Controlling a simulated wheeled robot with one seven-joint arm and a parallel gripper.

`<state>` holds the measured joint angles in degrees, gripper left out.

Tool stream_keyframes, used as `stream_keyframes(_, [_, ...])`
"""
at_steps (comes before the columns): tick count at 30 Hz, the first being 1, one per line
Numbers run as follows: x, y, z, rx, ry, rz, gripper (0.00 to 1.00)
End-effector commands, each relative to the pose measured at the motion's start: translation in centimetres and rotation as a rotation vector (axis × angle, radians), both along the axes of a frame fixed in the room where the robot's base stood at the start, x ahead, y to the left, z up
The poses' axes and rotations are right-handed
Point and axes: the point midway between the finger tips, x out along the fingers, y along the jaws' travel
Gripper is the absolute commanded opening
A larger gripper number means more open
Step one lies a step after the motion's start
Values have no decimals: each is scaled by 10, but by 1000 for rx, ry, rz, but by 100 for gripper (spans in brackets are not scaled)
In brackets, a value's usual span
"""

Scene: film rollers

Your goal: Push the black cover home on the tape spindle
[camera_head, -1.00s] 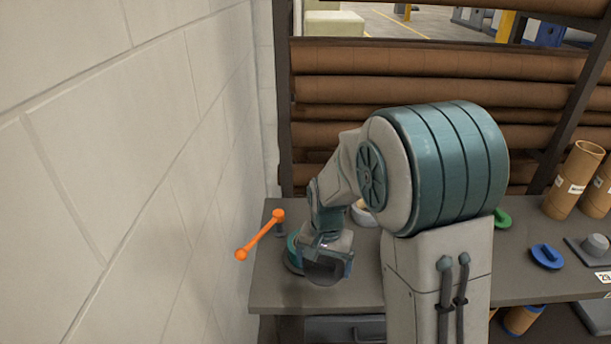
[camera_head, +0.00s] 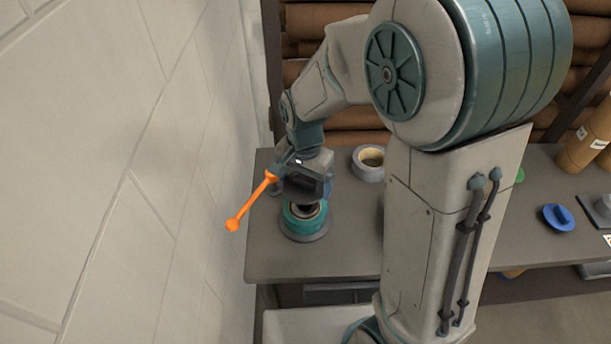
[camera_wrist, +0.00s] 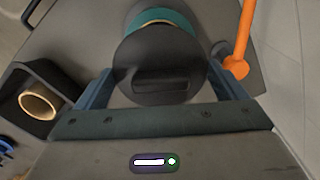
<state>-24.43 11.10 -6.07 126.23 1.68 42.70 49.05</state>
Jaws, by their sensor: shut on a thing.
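The tape spindle carries a teal tape roll (camera_head: 305,222) on a grey round base near the left end of the table. Part of the teal roll also shows in the wrist view (camera_wrist: 162,20), behind the cover. My gripper (camera_head: 307,178) is over the spindle. In the wrist view its two fingers (camera_wrist: 160,88) are shut on opposite edges of the black cover (camera_wrist: 160,50), a disc with a raised bar handle.
An orange lever (camera_head: 250,204) stands close left of my gripper, near the wall (camera_head: 120,200). A pale tape roll (camera_head: 369,162) lies to the right behind. A blue lid (camera_head: 558,218) and cardboard tubes (camera_head: 585,145) are farther right. The table front is clear.

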Motion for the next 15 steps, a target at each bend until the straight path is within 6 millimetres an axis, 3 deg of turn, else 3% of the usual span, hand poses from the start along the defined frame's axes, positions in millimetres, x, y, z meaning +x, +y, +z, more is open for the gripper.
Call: stream_keyframes(15, [0, -2, -55, 0, 1, -3, 69])
